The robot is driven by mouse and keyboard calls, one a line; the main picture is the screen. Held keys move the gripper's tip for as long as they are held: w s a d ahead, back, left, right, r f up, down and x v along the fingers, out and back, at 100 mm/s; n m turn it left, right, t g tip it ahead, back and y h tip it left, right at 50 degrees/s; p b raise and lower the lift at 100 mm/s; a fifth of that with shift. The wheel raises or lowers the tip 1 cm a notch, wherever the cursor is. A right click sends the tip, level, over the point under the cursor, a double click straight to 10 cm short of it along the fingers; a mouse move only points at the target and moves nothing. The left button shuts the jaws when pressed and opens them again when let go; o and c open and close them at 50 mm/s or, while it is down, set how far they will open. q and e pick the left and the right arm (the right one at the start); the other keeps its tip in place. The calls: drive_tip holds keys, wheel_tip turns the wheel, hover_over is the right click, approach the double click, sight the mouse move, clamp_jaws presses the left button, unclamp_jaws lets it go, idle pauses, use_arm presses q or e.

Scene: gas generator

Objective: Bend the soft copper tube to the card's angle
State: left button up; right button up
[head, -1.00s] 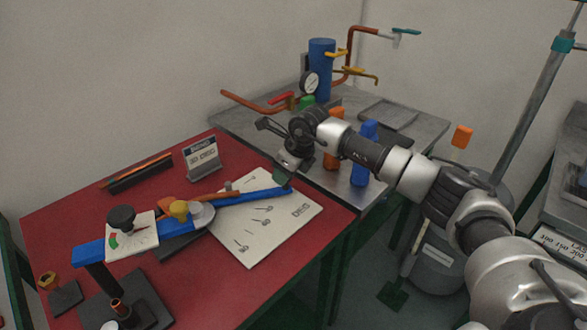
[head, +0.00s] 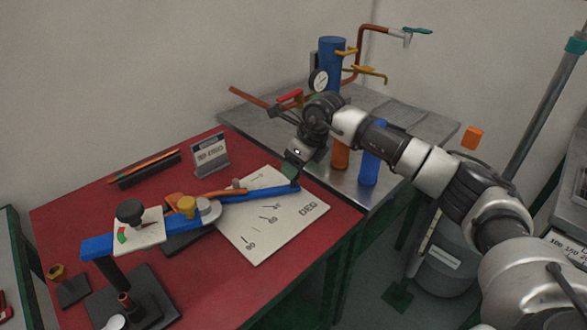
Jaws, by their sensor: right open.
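A blue tube bender (head: 235,203) lies across the red bench, its long blue handle pointing right. The copper tube (head: 212,194) shows as an orange-brown length by the bender's pivot and yellow knob (head: 187,206). The angle card (head: 211,154) stands upright behind the bender; its print is too blurred to read surely. A white degree sheet (head: 285,232) lies flat under the handle. My right gripper (head: 293,180) is open at the handle's right end, its fingertips close to or around it; contact is unclear. My left gripper is out of view.
A dial with a black knob (head: 130,211) sits on the bender's left end. A rack holding an orange-brown rod (head: 148,168) lies at the back. The grey bench (head: 425,118) behind carries a blue cylinder (head: 332,64), pipes and blue and orange bottles. The red bench's front right is bare.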

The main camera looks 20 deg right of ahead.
drive_tip(key=v, duration=0.7)
drive_tip(key=shift+s+r, duration=0.2)
drive_tip(key=shift+r, duration=0.15)
drive_tip(key=shift+d+f, duration=0.1)
